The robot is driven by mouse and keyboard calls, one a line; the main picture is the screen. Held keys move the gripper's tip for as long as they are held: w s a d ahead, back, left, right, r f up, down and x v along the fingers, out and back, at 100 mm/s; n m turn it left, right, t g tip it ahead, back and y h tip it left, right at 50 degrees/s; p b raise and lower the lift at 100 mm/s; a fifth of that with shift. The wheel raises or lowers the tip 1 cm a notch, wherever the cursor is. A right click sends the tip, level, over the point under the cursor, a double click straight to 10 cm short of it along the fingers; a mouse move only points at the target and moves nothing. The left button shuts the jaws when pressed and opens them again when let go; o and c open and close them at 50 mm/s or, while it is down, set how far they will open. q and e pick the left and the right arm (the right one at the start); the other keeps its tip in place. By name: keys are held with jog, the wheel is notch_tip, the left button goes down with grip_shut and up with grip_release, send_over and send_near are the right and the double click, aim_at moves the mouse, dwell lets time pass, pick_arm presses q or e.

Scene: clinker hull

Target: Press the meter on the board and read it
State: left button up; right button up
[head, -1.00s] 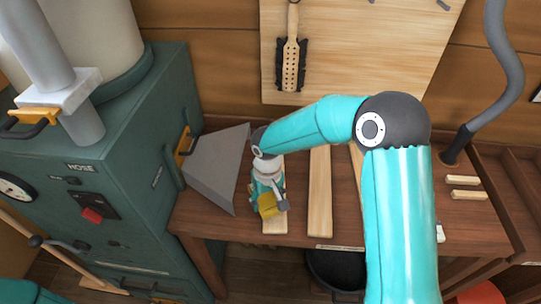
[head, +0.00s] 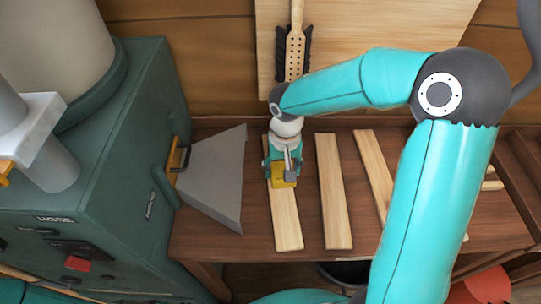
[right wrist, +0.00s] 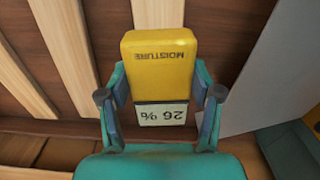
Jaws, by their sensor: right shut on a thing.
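My right gripper (head: 284,168) is shut on a yellow moisture meter (head: 283,181), over the leftmost of the pale boards (head: 288,225) on the wooden bench. In the right wrist view, the meter (right wrist: 159,62) sits between the two fingers of the gripper (right wrist: 160,100). Its label "MOISTURE" and its pale display (right wrist: 162,114) appear upside down; the display reads 26 %. The meter's far end overlaps the board (right wrist: 158,13) there; the contact itself is hidden. My left gripper is not in view.
More pale boards lie to the right, one (head: 333,195) close by. A grey chute (head: 213,180) from the green machine (head: 110,130) stands close left of the meter. A brush (head: 294,45) hangs on the back panel (head: 370,35).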

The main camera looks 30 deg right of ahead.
jog(key=shift+d+f, duration=0.1)
jog(key=shift+f, duration=0.2)
jog(key=shift+f+b, duration=0.65)
jog(key=shift+b, duration=0.05)
jog(key=shift+w+f+b, duration=0.15)
jog(key=shift+f+b, duration=0.4)
jog(key=shift+f, duration=0.4)
jog(key=shift+f+b, duration=0.65)
jog(key=shift+f, duration=0.45)
jog(key=shift+f+b, duration=0.35)
jog(key=shift+s+f, duration=0.15)
jog(key=shift+s, duration=0.05)
dwell(0.7)
